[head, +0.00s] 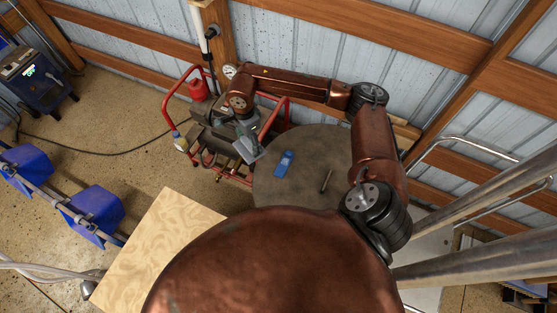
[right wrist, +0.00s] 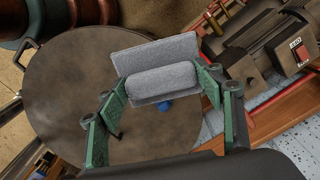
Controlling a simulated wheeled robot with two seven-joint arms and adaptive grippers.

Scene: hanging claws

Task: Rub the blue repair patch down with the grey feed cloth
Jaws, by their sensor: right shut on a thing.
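The grey feed cloth (head: 247,151) hangs from my right gripper (head: 240,138) at the left edge of the round table, in the head view. In the right wrist view the folded cloth (right wrist: 158,50) is pinched between the two green fingers of my right gripper (right wrist: 165,84). The blue repair patch (head: 284,163) lies on the round dark table top (head: 290,190), to the right of the cloth and apart from it. In the right wrist view the patch (right wrist: 166,106) is mostly hidden behind the cloth. My left gripper is not in view.
A short dark rod (head: 326,181) lies on the table right of the patch. A red-framed machine (head: 205,135) stands close to the table's left side. The ribbed wall with wooden rails (head: 350,45) is behind. A pale wooden board (head: 155,250) lies at front left.

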